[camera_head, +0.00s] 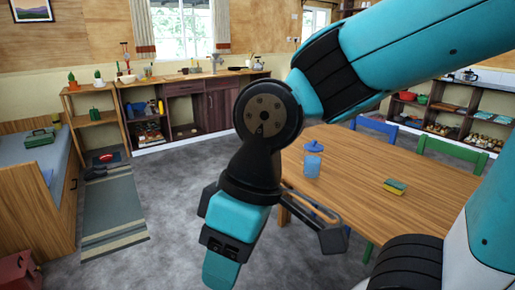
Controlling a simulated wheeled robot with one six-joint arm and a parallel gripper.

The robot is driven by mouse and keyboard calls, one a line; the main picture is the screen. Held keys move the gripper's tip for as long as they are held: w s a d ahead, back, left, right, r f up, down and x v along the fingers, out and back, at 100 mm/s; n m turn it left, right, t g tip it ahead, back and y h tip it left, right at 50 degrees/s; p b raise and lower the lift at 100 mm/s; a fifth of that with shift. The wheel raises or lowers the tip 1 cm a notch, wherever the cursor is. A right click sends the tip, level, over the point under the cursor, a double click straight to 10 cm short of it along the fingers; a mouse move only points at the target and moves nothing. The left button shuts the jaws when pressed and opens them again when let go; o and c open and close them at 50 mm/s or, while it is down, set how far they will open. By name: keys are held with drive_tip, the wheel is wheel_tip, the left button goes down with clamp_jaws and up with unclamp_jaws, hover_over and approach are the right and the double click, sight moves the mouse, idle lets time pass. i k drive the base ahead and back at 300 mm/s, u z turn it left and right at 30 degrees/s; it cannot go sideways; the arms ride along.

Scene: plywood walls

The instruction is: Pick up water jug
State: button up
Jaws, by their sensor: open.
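A blue container with a darker blue piece above it, which looks like the water jug (312,167), stands upright on the near left part of the wooden table (365,165). Whether the upper piece is its lid or a separate thing is too small to tell. My gripper (277,241) hangs in front of the table's near left corner, below and left of the jug in the picture. It is open, with nothing seen between its fingers. It does not appear to touch the jug.
A green and yellow sponge-like block (395,187) lies on the table to the right. Blue (376,130) and green (452,152) chairs stand behind it. A bed (38,170) and rug (112,205) are left. Grey floor (185,190) between them and my gripper is clear.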

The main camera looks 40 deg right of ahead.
sight(311, 163)
drive_tip(key=z, duration=0.4)
drive_tip(key=i, duration=1.8)
drive_tip(key=z, duration=0.25)
